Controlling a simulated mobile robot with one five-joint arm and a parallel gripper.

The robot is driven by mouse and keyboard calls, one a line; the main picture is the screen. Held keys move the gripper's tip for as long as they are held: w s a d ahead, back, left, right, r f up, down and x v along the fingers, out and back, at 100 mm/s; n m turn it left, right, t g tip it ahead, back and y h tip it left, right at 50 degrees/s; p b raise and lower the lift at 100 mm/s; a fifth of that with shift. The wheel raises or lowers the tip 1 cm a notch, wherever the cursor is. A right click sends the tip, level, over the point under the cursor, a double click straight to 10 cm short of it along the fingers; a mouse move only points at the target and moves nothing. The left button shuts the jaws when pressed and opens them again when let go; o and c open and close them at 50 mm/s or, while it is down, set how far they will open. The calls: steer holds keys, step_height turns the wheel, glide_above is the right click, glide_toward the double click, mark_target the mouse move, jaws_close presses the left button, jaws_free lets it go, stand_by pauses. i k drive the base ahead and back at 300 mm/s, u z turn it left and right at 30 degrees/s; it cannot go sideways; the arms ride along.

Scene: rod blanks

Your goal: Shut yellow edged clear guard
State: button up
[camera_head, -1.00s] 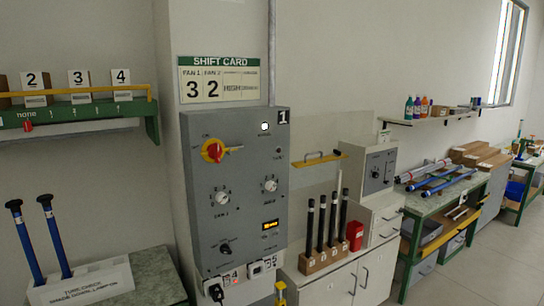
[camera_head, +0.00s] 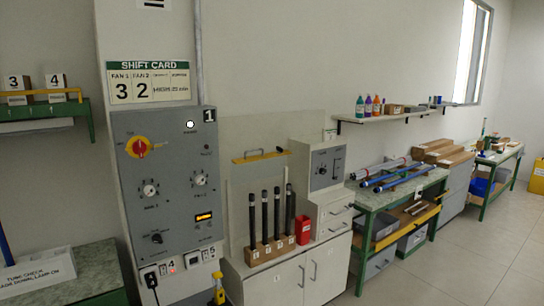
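The guard's yellow edge (camera_head: 262,156), with a dark handle on it, is a slightly tilted bar right of the grey control panel. It sits above the tops of several dark rods (camera_head: 264,216) standing in a numbered wooden block (camera_head: 268,248). The clear sheet is very faint against the pale wall, so I cannot tell its full outline. My gripper is not in view.
The grey panel (camera_head: 168,190) with a red-yellow knob stands left of the rods. A white cabinet (camera_head: 290,280) carries the block and a red bin (camera_head: 303,230). A green bench (camera_head: 390,198) with tubes stands right. Floor (camera_head: 470,260) is clear at lower right.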

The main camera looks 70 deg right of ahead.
mark_target(246, 159)
steer(key=k, duration=1.2)
steer(key=z, duration=0.8)
steer(key=i, duration=1)
steer(key=u, duration=0.15)
